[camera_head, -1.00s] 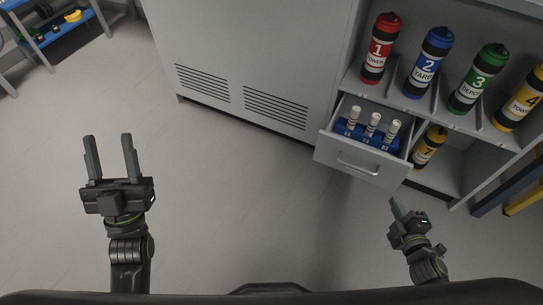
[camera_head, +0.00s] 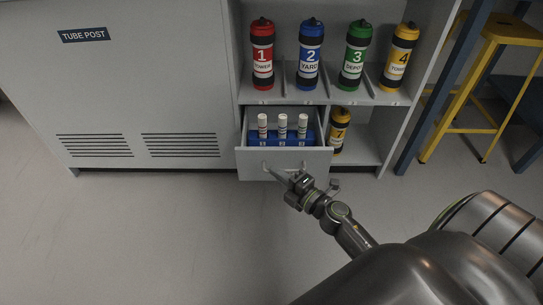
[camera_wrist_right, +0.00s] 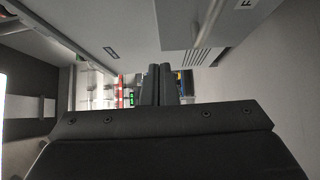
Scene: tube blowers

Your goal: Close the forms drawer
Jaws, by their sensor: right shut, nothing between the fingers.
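The forms drawer (camera_head: 250,160) is a grey drawer in the cabinet, below the shelf of coloured tubes. It is pulled out, and its inside shows a blue rack (camera_head: 267,139) holding three white-capped tubes (camera_head: 282,125). My right gripper (camera_head: 276,172) is shut and empty, with its fingertips at the drawer's front face near the handle. I cannot tell whether they touch it. In the right wrist view the two fingers (camera_wrist_right: 160,85) are together with nothing between them. A grey panel with a partly cut-off label (camera_wrist_right: 225,18) shows there at upper right. My left gripper is out of view.
Numbered red (camera_head: 262,57), blue (camera_head: 311,57), green (camera_head: 355,57) and yellow (camera_head: 399,57) tubes stand on the shelf above. A yellow tube (camera_head: 338,132) stands right of the drawer. A yellow stool (camera_head: 462,97) is at right. The floor in front is clear.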

